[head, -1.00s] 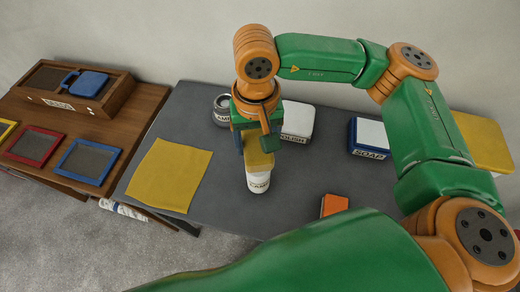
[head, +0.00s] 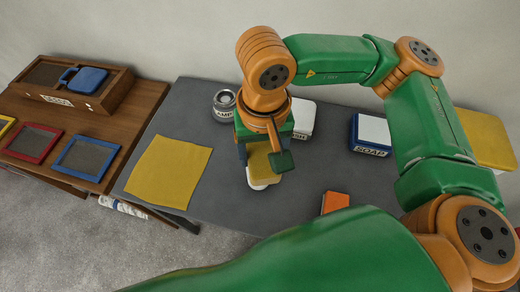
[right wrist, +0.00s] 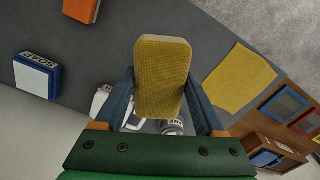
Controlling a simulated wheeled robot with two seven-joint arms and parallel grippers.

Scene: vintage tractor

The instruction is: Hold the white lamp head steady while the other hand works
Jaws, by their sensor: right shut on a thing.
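My right gripper (head: 258,150) points down over the grey table. In the right wrist view, its two blue fingers are shut on a yellow block (right wrist: 162,75). In the head view the yellow block (head: 260,163) lies over a white object (head: 262,185), of which only the lower edge shows. I cannot tell whether the block touches it or whether this is the lamp head. A silver can with a label reading like LAMP (head: 223,104) stands behind and left of the gripper. My left gripper is not in view.
A white POLISH box (head: 303,117) stands close behind the gripper. A blue-and-white SOAP box (head: 370,135) and an orange item (head: 335,202) lie to the right. A yellow cloth (head: 168,170) lies left. A wooden bench (head: 125,100) with framed trays is farther left.

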